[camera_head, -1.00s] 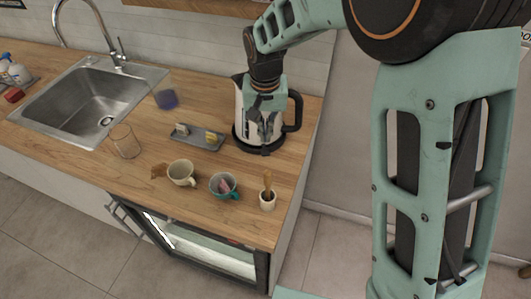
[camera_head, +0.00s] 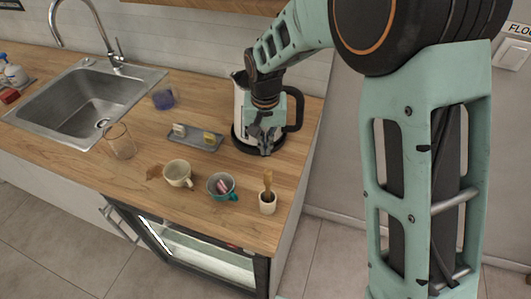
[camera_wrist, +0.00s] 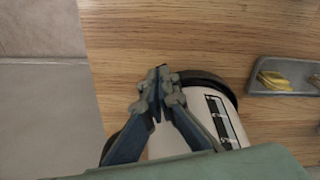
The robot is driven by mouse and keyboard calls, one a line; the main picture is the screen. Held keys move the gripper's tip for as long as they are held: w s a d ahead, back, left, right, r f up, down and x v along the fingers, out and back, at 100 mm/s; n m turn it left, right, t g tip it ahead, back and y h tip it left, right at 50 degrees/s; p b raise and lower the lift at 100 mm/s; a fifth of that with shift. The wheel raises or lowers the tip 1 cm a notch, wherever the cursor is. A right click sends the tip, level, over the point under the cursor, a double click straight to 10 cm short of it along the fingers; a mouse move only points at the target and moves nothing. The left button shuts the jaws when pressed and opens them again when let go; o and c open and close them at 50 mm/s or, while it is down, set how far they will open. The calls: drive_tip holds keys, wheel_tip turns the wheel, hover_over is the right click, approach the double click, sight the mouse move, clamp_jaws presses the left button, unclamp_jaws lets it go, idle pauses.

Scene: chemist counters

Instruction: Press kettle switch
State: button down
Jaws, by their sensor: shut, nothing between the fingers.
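The kettle (camera_head: 241,113) stands upright on its dark base (camera_head: 240,143) near the right end of the counter. It has a pale body and a black handle (camera_head: 297,108) on its right side. My gripper (camera_head: 266,152) is shut and empty, pointing down in front of the kettle's lower body, covering part of it. In the wrist view my gripper's fingertips (camera_wrist: 158,72) are together beside the kettle (camera_wrist: 236,128) and the rim of its dark base (camera_wrist: 213,82). I cannot tell whether they touch it. The kettle switch cannot be made out.
A grey tray (camera_head: 180,141) with small items lies left of the kettle. A cream cup (camera_head: 178,174), a teal cup (camera_head: 221,187) and a small white pot (camera_head: 267,204) stand along the front. A glass (camera_head: 120,142) and a sink (camera_head: 75,107) are farther left.

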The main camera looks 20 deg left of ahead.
wheel_tip(320, 180, down, 2)
drive_tip(key=shift+f+b, duration=0.1)
drive_tip(key=shift+b, duration=0.6)
drive_tip(key=shift+r, duration=0.2)
drive_tip(key=shift+s+d+r, duration=0.15)
drive_tip(key=shift+s+r, duration=0.05)
drive_tip(key=shift+s, duration=0.3)
drive_tip(key=shift+s+d+r, duration=0.1)
drive_tip(key=shift+s+r, duration=0.1)
drive_tip(key=shift+s, duration=0.35)
drive_tip(key=shift+s+d+r, duration=0.15)
drive_tip(key=shift+s+r, duration=0.05)
drive_tip(key=shift+s, duration=0.3)
drive_tip(key=shift+w+f, duration=0.1)
drive_tip(key=shift+r, duration=0.5)
wheel_tip(320, 180, up, 11)
drive_tip(key=s, duration=0.1)
drive_tip(key=shift+s+d, duration=0.1)
